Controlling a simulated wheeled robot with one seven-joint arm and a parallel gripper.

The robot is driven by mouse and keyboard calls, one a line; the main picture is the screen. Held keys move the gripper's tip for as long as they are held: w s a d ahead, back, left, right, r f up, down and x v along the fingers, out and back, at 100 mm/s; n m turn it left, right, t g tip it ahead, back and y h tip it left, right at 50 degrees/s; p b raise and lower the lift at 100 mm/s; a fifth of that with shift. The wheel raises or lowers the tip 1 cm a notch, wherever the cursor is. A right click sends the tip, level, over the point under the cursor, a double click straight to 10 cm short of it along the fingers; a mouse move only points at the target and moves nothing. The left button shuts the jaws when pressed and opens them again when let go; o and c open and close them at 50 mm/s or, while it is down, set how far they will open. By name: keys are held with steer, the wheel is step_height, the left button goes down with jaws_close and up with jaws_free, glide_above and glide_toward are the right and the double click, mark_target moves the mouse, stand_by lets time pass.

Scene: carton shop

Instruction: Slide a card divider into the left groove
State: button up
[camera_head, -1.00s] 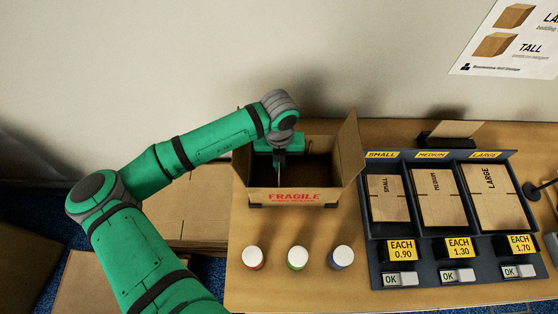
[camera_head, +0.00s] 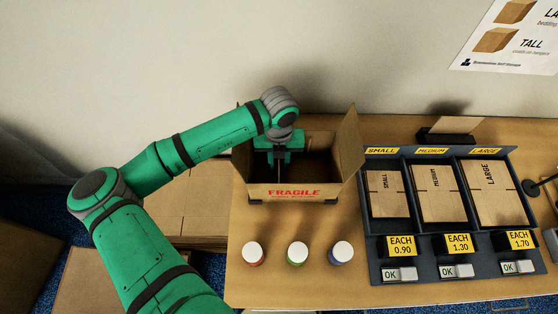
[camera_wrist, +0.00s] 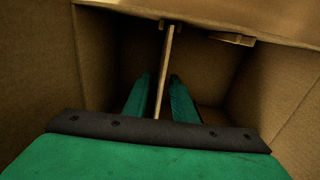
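An open carton (camera_head: 258,192) marked FRAGILE stands on the table, its flaps up. My gripper (camera_head: 279,160) reaches down into its left half. In the wrist view my green fingers (camera_wrist: 160,98) are spread, with a card divider (camera_wrist: 166,75) standing edge-on between them. Narrow gaps show on both sides of the card. The divider's far end meets a small groove piece (camera_wrist: 172,22) on the carton wall. A second groove piece (camera_wrist: 232,39) to its right is empty. The divider's lower edge is hidden, so I cannot tell how deep it sits.
Several cans with white lids, one of them red (camera_head: 253,254), stand in front of the carton. A dark rack (camera_head: 375,236) of flat cartons with price signs stands to the right. A dark holder with card (camera_head: 449,125) is behind it. Folded cardboard (camera_head: 192,212) lies left.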

step_height(320, 180, up, 11)
steer(key=shift+f, duration=0.2)
stand_by(0.4)
